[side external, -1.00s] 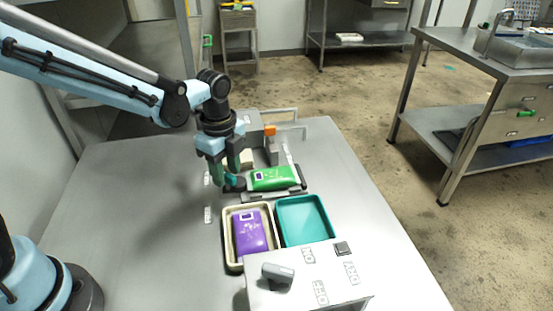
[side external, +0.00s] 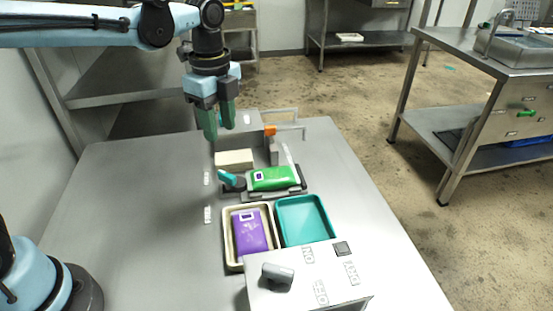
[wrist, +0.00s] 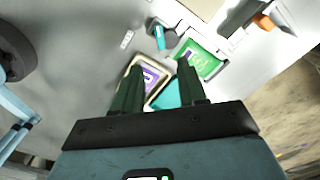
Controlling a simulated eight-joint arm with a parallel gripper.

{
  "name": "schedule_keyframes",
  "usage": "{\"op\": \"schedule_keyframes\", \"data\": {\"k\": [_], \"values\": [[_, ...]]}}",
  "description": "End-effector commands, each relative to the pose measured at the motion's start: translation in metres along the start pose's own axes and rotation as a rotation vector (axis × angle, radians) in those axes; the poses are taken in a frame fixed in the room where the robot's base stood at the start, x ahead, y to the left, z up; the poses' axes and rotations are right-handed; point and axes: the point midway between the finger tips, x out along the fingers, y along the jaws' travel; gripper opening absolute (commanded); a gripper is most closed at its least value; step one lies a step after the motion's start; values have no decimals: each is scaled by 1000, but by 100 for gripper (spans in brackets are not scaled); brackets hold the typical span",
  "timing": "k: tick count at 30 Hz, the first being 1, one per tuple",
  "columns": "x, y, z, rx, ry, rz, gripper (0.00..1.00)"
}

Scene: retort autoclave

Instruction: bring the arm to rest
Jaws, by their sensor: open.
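My gripper (side external: 217,122) is open and empty, raised above the table left of the green pouch in the side view. In the wrist view its two dark green fingers (wrist: 157,92) stand apart with nothing between them. The green pouch (side external: 273,178) lies on a dark plate of the device. A teal-handled knob or lever (side external: 231,181) sits at the left of the pouch, apart from the gripper. The purple pouch (side external: 249,231) lies in a cream tray (side external: 229,250).
An empty teal tray (side external: 304,220) stands right of the cream tray. A grey control box (side external: 310,275) with a knob and button is at the table's front. A cream block (side external: 235,159) and metal handles are behind the pouch. The table's left side (side external: 130,210) is clear.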

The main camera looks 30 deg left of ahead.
Motion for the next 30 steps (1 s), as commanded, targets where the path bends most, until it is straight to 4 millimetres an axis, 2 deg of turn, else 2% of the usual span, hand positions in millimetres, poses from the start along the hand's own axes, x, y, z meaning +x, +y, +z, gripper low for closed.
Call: {"op": "schedule_keyframes", "data": {"k": [11,14,17,22,30], "values": [[-2,0,0,-4,0,-2,42],[-4,5,3,-53,3,-20,42],[-6,14,8,-180,13,-69,42],[-9,39,21,-522,68,-198,42],[2,78,39,-1083,247,-384,42]]}}
